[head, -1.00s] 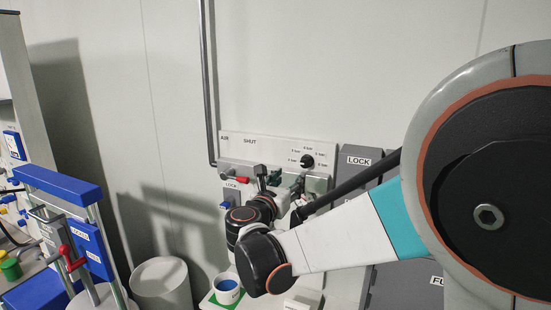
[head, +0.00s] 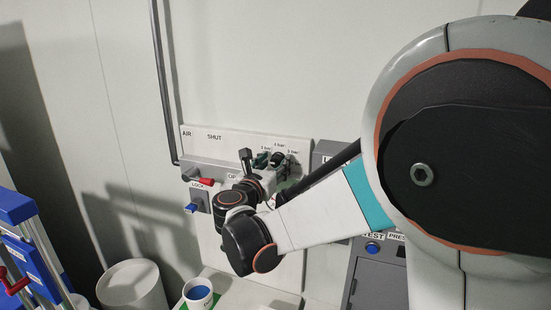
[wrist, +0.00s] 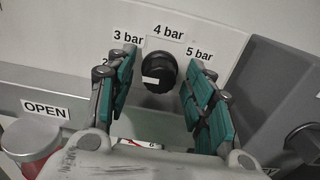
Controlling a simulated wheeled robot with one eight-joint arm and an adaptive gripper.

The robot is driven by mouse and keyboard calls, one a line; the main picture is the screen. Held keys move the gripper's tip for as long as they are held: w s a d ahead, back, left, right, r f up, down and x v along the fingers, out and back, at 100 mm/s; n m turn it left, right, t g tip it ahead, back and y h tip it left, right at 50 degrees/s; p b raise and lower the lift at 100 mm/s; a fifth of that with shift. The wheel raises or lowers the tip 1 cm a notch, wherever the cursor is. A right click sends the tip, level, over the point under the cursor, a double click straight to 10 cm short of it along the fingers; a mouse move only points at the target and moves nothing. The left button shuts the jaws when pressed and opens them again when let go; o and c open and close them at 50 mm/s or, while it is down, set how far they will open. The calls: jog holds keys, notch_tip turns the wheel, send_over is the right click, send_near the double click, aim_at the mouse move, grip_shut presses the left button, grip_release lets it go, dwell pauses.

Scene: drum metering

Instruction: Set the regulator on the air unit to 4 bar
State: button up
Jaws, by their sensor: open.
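The regulator knob (wrist: 158,73) is black and round on a pale panel, with 3 bar, 4 bar and 5 bar labels around it; a label at the left is mostly hidden by a finger. A white mark shows on the knob's lower left, so it does not point at 4 bar. In the head view the knob (head: 278,159) is on the AIR panel. My gripper (wrist: 161,65) is open, with its green-padded fingers left and right of the knob and gaps showing on both sides. I cannot tell whether the tips reach its depth. In the head view my gripper (head: 269,163) is at the panel.
A red handle (wrist: 32,137) is at the left below an OPEN label. A dial with a red needle (wrist: 140,144) shows partly below the knob. A grey box (wrist: 275,80) stands close on the right. A white cup (head: 199,293) is below the panel.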

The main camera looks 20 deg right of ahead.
jog(key=shift+w, duration=0.1)
jog(key=shift+r, duration=0.1)
jog(key=c, duration=1)
jog(key=shift+d+m+b, duration=0.1)
jog(key=shift+m+b, duration=0.5)
jog(key=shift+m, duration=1.7)
jog(key=shift+c, duration=0.2)
jog(key=o, duration=1)
jog(key=shift+o, duration=0.2)
